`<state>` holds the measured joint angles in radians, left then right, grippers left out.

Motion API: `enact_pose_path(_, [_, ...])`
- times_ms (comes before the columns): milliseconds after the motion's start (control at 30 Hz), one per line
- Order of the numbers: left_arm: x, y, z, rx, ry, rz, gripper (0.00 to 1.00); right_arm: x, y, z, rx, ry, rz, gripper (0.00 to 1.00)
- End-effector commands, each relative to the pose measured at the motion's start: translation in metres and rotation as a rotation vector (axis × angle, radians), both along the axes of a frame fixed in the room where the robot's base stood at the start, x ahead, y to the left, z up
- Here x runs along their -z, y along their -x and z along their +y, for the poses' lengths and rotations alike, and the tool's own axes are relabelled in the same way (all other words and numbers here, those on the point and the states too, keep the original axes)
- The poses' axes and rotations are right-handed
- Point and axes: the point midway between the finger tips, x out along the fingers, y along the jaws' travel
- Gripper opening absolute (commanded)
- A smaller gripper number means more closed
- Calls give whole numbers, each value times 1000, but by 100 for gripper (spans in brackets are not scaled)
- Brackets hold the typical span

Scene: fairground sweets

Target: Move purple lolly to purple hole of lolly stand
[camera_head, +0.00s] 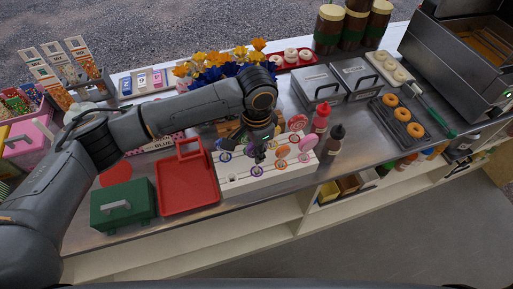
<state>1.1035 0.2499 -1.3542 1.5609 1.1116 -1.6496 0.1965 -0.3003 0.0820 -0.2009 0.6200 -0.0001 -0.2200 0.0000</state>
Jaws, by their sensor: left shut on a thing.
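The white lolly stand (240,184) sits near the front edge of the counter, with coloured ring marks and several lollies on it. My left gripper (257,143) reaches in from the left and points down over the stand's back part. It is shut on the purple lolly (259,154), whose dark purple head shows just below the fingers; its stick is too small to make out. A blue lolly (225,156) is to the left, and an orange lolly (282,151) and a pink lolly (308,142) are to the right. I cannot tell which mark is the purple hole.
A red tray (188,190) and a green box (122,206) lie left of the stand. A red bottle (320,117) and a dark bottle (333,140) stand close on its right. Blue and orange flowers (205,68) are behind my arm. The counter's front edge is near.

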Motion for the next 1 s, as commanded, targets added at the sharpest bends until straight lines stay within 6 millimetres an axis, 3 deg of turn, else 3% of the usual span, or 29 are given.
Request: enact_pose_path(1000, [12,0,0,1,-1,1,0,-4,0,2,3,-2,-1,73])
